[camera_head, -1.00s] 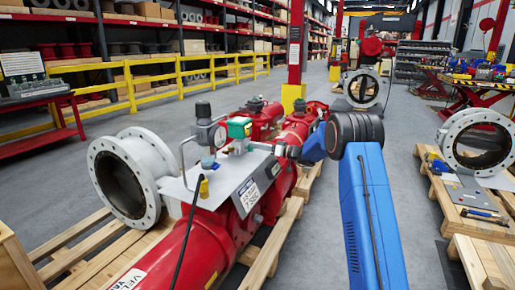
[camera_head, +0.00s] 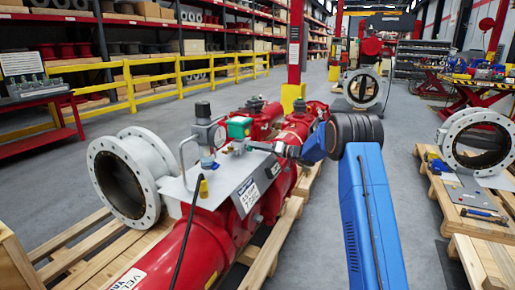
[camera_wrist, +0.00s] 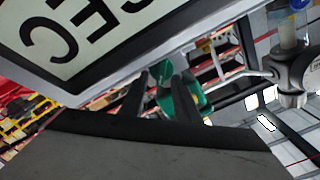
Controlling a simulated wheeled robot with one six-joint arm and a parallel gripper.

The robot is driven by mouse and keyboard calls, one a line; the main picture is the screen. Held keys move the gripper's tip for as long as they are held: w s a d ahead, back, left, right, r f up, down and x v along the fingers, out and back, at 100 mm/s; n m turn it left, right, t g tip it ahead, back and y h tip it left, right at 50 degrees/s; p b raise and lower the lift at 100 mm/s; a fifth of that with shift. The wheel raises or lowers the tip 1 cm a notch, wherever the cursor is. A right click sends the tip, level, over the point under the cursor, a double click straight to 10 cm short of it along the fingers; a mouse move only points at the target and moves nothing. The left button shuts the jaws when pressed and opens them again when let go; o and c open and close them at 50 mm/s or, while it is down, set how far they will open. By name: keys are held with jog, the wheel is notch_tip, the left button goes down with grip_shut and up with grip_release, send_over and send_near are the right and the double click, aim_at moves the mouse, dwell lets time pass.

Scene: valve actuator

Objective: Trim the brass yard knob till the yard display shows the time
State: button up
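The red valve actuator (camera_head: 205,240) carries a tilted grey plate (camera_head: 185,187) with a white lettered label (camera_head: 247,196). Large black letters on a label (camera_wrist: 75,25) fill the upper left of the wrist view. A green-topped box (camera_head: 238,127) stands behind the plate, and green (camera_wrist: 180,100) shows between and beyond my fingers in the wrist view. My gripper (camera_wrist: 162,82) has two dark fingers apart, with no object clearly held. In the head view my gripper (camera_head: 262,147) reaches left over the plate, close to the box. I cannot make out the brass yard knob or a yard display reading.
A grey regulator with a dark cap (camera_head: 205,130) and bent pipe stands left of the green box. A small yellow fitting (camera_head: 204,188) with a black cable is at the plate's front. A grey flanged pipe (camera_head: 128,177) lies left; a wooden pallet (camera_head: 90,250) is below.

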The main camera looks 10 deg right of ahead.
jog(key=v, duration=1.7)
jog(key=shift+s+d, duration=0.15)
